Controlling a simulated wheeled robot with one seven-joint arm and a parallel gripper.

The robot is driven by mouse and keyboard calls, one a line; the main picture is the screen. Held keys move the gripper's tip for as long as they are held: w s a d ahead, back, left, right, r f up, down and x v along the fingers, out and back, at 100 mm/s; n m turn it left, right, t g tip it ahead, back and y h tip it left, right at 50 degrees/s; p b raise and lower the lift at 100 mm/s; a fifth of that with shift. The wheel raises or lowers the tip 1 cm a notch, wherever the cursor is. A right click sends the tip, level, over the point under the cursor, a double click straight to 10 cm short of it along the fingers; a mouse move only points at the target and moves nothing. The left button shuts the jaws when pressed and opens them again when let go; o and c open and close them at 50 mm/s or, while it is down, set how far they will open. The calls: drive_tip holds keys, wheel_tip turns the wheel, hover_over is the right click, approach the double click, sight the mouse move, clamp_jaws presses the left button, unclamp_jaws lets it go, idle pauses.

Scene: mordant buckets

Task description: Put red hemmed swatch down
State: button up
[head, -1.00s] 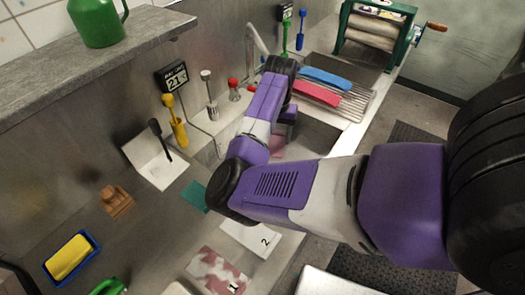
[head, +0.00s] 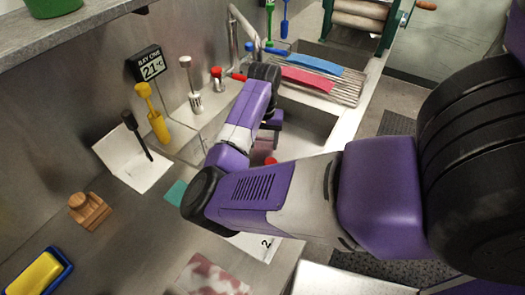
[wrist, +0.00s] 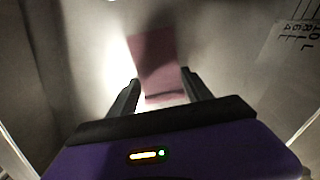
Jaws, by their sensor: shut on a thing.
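My gripper (wrist: 160,96) is shut on a dull pink-red swatch (wrist: 158,62), with a dark line across it near the fingers. In the wrist view the swatch stretches away from the fingertips over a grey basin. In the head view my gripper (head: 268,135) points down into the near sink basin (head: 305,128), and part of the swatch (head: 262,150) shows below it. My arm hides the rest. A small bright red spot (head: 271,160) shows just below; I cannot tell what it belongs to.
A wire rack (head: 335,90) past the basin carries a red strip (head: 307,79) and a blue strip (head: 315,62). A green-framed roller wringer (head: 360,20) stands beyond. Marks of a scale (wrist: 300,25) show on the basin wall. A temperature sign (head: 150,64) stands behind.

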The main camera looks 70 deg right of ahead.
sight(264, 147)
drive_tip(key=shift+f+b, duration=1.5)
drive_tip(key=shift+f, duration=0.25)
drive_tip(key=shift+f, duration=0.15)
drive_tip(key=o, duration=1.3)
drive_tip(key=shift+o, duration=0.2)
wheel_tip(264, 147, up, 12)
drive_tip(key=shift+r, duration=0.2)
